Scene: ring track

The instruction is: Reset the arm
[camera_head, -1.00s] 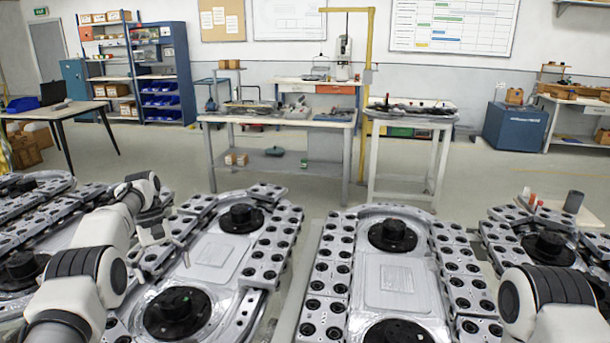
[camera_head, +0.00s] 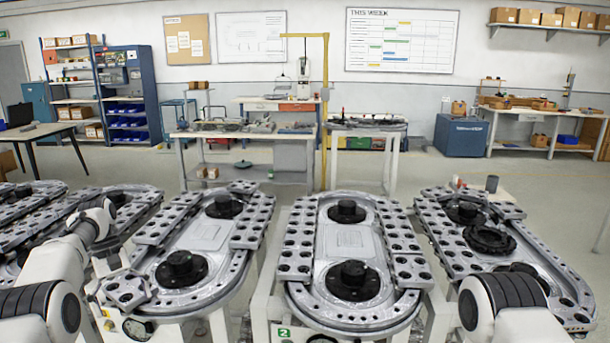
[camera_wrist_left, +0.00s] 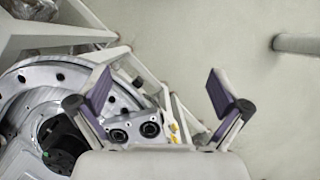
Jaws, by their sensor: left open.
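My left arm comes in from the left in the head view, with its gripper (camera_head: 108,262) low over the near left part of a ring track (camera_head: 208,237). In the left wrist view the same gripper (camera_wrist_left: 160,108) has its two dark-padded fingers wide apart, with nothing held between them. A grey plate with black holes (camera_wrist_left: 135,130) shows below and between the fingers; I cannot tell whether it touches them. It appears as a grey piece (camera_head: 126,290) at the track's near left end in the head view. Only a link of my right arm shows; its gripper is out of view.
A middle ring track (camera_head: 350,312) and a right ring track (camera_head: 545,268) stand close by, with narrow gaps between. More track lies at the far left. Behind is open floor (camera_head: 440,180), then workbenches (camera_head: 245,130), shelves (camera_head: 127,110) and a blue cabinet (camera_head: 461,136).

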